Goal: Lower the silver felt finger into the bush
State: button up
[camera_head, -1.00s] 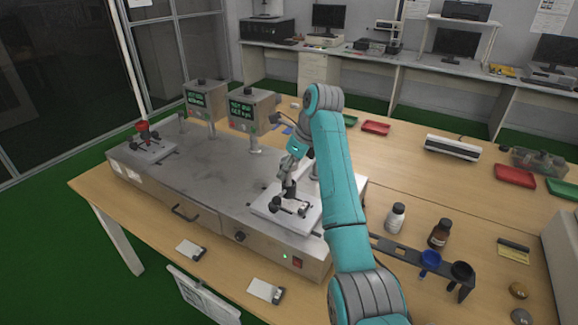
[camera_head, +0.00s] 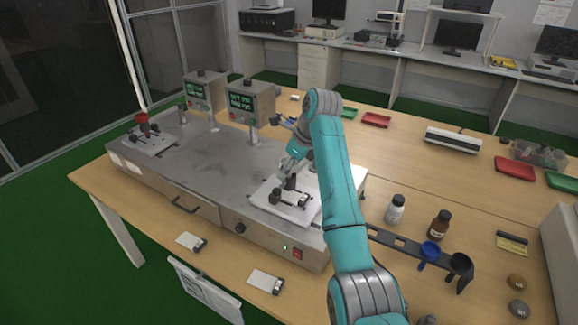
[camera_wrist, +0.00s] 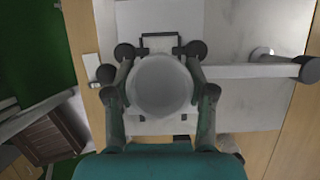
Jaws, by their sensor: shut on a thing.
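My gripper (camera_head: 291,175) is over the right-hand station of the grey bench machine. In the wrist view, its two fingers (camera_wrist: 160,78) are shut on the sides of the silver felt finger (camera_wrist: 163,88), whose round grey top faces the camera. In the head view, a dark lower part of the held finger (camera_head: 290,184) shows just above the white plate (camera_head: 300,214). The bush cannot be made out; the held finger and gripper cover the spot below. I cannot tell whether the finger's lower end is inside it.
Black knobs (camera_head: 274,196) and a clamp bar (camera_wrist: 160,36) sit close to the gripper on the plate. A red-topped finger (camera_head: 142,121) stands at the left station. Two display boxes (camera_head: 251,101) rise behind. Bottles (camera_head: 440,224) and a black rack (camera_head: 398,243) stand right.

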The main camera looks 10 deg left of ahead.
jog(key=shift+f, duration=0.15)
jog(key=shift+s+f, duration=0.1)
jog(key=shift+f, duration=0.45)
jog(key=shift+f, duration=0.2)
jog(key=o, duration=1.3)
jog(key=shift+o, duration=1.4)
jog(key=shift+r, duration=0.2)
jog(key=shift+r, duration=0.1)
